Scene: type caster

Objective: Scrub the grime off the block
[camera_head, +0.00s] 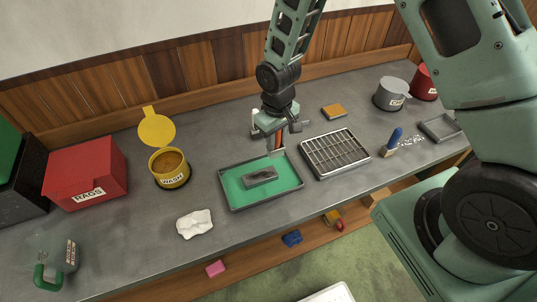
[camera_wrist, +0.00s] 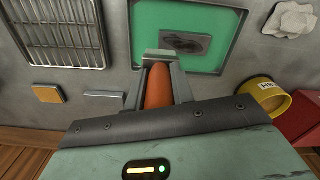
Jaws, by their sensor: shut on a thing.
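The block (camera_head: 261,177) is grey with dark smudges and lies flat in a green-floored tray (camera_head: 229,203). It also shows in the wrist view (camera_wrist: 186,46). My gripper (camera_head: 278,130) is shut on the orange-red handle of a tool (camera_head: 278,142), which points down above the tray's back edge. In the wrist view the handle (camera_wrist: 158,88) sits between the fingers, with a pale grey head (camera_wrist: 160,57) beyond it. The tool's working face is hidden. The head appears apart from the block.
A wire rack (camera_head: 336,153) stands right of the tray. Left are an open yellow WASH pot (camera_head: 170,169) and a red RAGS box (camera_head: 85,172). A white crumpled cloth (camera_head: 194,223) lies in front.

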